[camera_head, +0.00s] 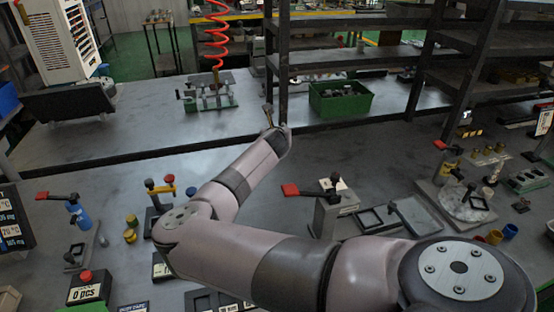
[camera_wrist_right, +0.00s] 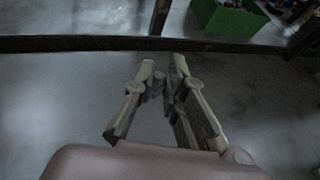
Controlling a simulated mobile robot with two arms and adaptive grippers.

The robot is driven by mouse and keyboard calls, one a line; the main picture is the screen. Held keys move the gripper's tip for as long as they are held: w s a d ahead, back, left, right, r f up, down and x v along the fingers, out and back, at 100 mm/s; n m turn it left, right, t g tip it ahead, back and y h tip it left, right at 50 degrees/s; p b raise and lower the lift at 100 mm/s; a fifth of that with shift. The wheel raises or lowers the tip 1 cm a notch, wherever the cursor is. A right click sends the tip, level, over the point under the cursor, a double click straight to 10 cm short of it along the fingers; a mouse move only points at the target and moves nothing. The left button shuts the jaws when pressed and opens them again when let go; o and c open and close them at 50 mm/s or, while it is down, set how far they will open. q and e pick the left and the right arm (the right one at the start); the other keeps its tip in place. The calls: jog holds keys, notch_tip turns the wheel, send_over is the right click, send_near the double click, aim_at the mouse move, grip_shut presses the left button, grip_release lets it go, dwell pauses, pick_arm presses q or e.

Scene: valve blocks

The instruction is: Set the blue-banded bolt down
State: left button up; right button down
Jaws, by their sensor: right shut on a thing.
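My right arm reaches in from the lower right of the head view. Its gripper (camera_head: 268,112) is at the far side of the front workbench, near a dark shelf post. In the right wrist view the gripper (camera_wrist_right: 164,66) points away, with a small grey cylindrical piece (camera_wrist_right: 157,82) between its fingers. The piece is probably the bolt, but I cannot make out a blue band on it. The gripper is shut on it. Bare grey bench top shows around the fingers. My left gripper is not in view.
A green bin (camera_head: 341,101) stands on the back bench, right of the gripper. A dark ledge (camera_head: 150,152) runs between the benches. Bare bench lies left of the gripper.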

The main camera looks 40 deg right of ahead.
aim_at(279, 171)
notch_tip(279, 171, down, 13)
dwell(0.4)
jog(key=shift+b, duration=0.3)
jog(key=shift+f, duration=0.15)
jog(key=c, duration=1.6)
grip_release()
jog(key=shift+c, duration=0.2)
